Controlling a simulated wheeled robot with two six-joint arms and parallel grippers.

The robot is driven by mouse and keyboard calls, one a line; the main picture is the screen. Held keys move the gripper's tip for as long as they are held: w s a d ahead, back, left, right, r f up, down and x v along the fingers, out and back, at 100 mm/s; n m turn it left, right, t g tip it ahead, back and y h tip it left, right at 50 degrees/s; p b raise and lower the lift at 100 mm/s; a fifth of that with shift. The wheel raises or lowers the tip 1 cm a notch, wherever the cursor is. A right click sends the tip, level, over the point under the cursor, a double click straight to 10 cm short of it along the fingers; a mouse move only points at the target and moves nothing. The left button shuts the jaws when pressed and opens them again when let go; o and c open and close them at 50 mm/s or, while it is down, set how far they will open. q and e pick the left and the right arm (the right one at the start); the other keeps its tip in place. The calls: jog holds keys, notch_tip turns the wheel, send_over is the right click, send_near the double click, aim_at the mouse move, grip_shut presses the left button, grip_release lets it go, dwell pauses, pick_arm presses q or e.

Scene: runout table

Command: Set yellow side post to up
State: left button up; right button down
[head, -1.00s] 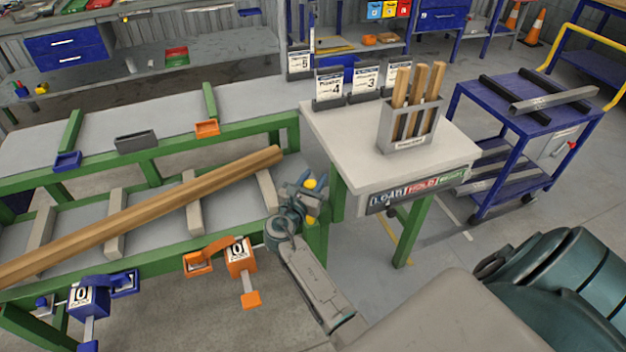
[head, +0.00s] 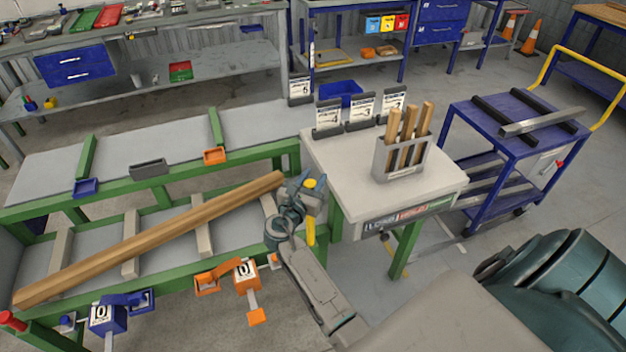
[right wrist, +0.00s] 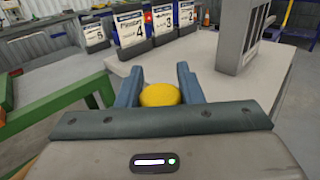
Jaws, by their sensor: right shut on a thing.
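The yellow side post (head: 311,230) stands at the right end of the green-framed table (head: 240,152), beside the pale side table. Its round yellow top (right wrist: 160,95) sits between the two blue-grey fingers in the right wrist view. My right gripper (head: 309,186) is shut on the post near its top. A length of yellow shaft shows below the gripper in the head view. The lower end of the post and its mount are partly hidden by the gripper and wrist. My left gripper is not in view.
A long wooden beam (head: 150,240) lies across the supports, its right end close to my gripper. The pale side table (head: 330,150) holds a grey rack (head: 399,170) with wooden pieces and several number cards. Orange (head: 246,276) and blue (head: 107,318) stop units hang at the front.

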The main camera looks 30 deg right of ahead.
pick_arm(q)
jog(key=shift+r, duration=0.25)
pick_arm(e)
jog(key=shift+w+r, duration=0.1)
jog(key=shift+r, duration=0.3)
jog(key=c, duration=1)
grip_release()
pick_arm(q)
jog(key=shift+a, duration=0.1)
pick_arm(e)
jog(key=shift+f, duration=0.15)
